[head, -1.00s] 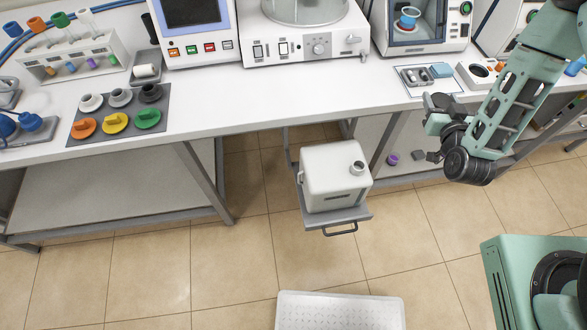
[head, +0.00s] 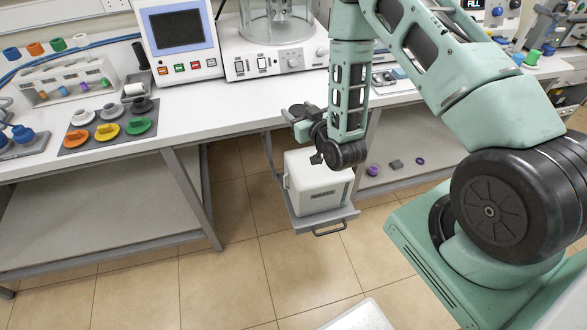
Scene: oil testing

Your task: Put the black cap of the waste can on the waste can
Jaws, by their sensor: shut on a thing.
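The waste can (head: 318,188) is a white, boxy can on a grey pull-out stand below the bench front. My arm's wrist covers its top right part, so its mouth is hidden. My gripper (head: 299,113) is above and slightly left of the can, near the bench edge. It is shut on a small dark thing, which looks like the black cap; its outline merges with the dark fingers. The held thing is apart from the can.
The grey stand (head: 328,222) has a handle in front. A mat (head: 70,150) with coloured caps, one of them dark, lies on the bench (head: 215,112) at left. Instruments line the back. A purple ring (head: 373,170) lies on the lower shelf.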

